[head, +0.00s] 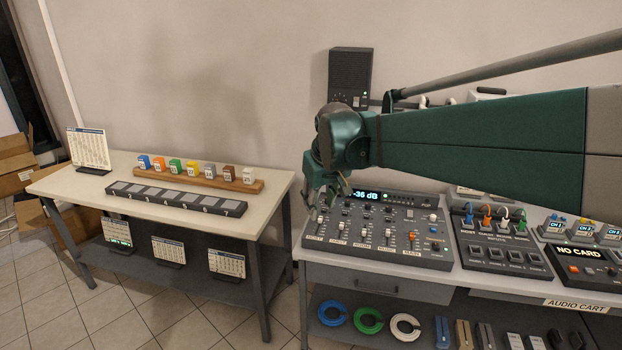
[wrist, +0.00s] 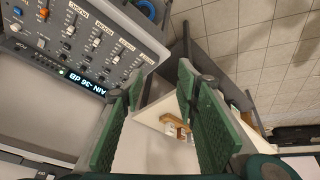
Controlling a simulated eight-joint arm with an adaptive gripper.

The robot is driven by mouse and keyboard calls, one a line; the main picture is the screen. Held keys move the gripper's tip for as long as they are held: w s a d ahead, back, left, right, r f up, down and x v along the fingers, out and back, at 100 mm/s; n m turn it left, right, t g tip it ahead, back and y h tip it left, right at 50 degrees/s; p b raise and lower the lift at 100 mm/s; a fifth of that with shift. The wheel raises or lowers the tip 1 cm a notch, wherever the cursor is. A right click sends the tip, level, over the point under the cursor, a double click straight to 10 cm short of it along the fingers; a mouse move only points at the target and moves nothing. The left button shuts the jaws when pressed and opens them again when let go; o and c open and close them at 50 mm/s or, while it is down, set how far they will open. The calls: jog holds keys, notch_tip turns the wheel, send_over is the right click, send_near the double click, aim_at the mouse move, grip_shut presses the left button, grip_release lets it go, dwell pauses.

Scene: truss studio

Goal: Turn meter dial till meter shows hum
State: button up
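The mixer (head: 378,228) stands on the right-hand bench, with several sliders and a lit meter display (head: 370,196) reading -36 dB. In the wrist view the display (wrist: 87,85) reads MAIN -36 dB. My gripper (head: 328,193) is over the mixer's back left corner, left of the display. In the wrist view my gripper (wrist: 158,82) has its two green fingers apart with nothing between them. I cannot make out the meter dial for certain; my gripper covers the panel's back left part. I cannot tell whether a finger touches the mixer.
A speaker box (head: 350,77) is on the wall behind. Right of the mixer are an input box (head: 497,247) with coloured plugs and a NO CARD unit (head: 583,262). The left table (head: 150,215) holds coloured blocks (head: 193,169) on a wooden rail and a numbered strip (head: 176,198).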

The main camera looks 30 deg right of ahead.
jog(key=w+d+g+p, duration=0.1)
jog(key=w+d, duration=0.2)
jog(key=d, duration=0.4)
jog(key=w+d+p, duration=0.1)
jog(key=w+d, duration=0.3)
jog(key=d, duration=0.4)
jog(key=m+g+y+p, duration=0.1)
jog(key=g+p, duration=0.2)
jog(key=p, duration=0.4)
send_near(434, 215)
jog(key=shift+w+a+f, duration=0.2)
jog(key=shift+f, duration=0.15)
jog(key=shift+s+d+f, duration=0.1)
jog(key=shift+d+f, duration=0.05)
jog(key=shift+f+b, duration=0.35)
jog(key=shift+f, duration=3.55)
